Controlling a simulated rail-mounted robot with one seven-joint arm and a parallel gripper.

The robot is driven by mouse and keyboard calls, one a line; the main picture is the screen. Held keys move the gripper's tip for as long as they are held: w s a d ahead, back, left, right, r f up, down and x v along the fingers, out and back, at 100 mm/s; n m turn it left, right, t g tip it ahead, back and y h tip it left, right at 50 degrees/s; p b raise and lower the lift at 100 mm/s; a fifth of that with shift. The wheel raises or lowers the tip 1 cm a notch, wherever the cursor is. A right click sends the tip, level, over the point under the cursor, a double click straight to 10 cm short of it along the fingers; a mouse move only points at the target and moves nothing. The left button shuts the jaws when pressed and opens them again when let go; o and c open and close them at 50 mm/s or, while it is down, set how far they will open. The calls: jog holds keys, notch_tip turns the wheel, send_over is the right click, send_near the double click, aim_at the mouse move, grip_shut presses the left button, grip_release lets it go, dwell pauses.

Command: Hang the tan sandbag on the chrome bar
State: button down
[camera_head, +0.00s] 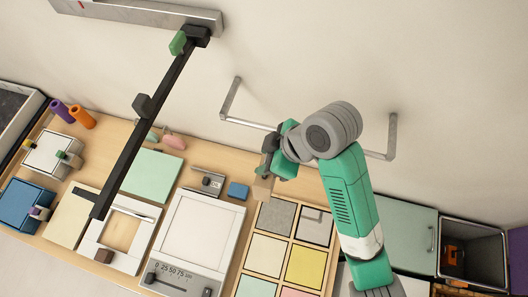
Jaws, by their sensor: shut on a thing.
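The chrome bar (250,124) is fixed to the wall by an upright bracket at each end. Its middle is hidden behind my green and grey arm. My gripper (267,170) is just below the left half of the bar in the picture, over the tabletop. It is shut on the tan sandbag (262,188), which shows as a small tan piece below the fingers. Most of the sandbag is hidden by the gripper. I cannot tell whether the sandbag or its loop touches the bar.
A black rail arm (140,125) crosses the left side. A dark open bin (473,258) stands at right.

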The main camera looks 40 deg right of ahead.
jog(key=shift+w+d, duration=0.85)
jog(key=shift+d, duration=0.65)
jog(key=shift+w+d, duration=0.8)
jog(key=shift+d, duration=0.7)
jog(key=shift+w+d, duration=0.85)
jog(key=shift+d, duration=0.65)
jog(key=shift+a+f+b, duration=0.1)
jog(key=shift+f+b, duration=1.15)
jog(key=shift+f, duration=0.35)
jog(key=c, duration=0.9)
grip_release()
jog(key=shift+o, duration=0.4)
jog(key=shift+f, duration=0.15)
jog(key=b+v, duration=0.1)
jog(key=v, duration=0.7)
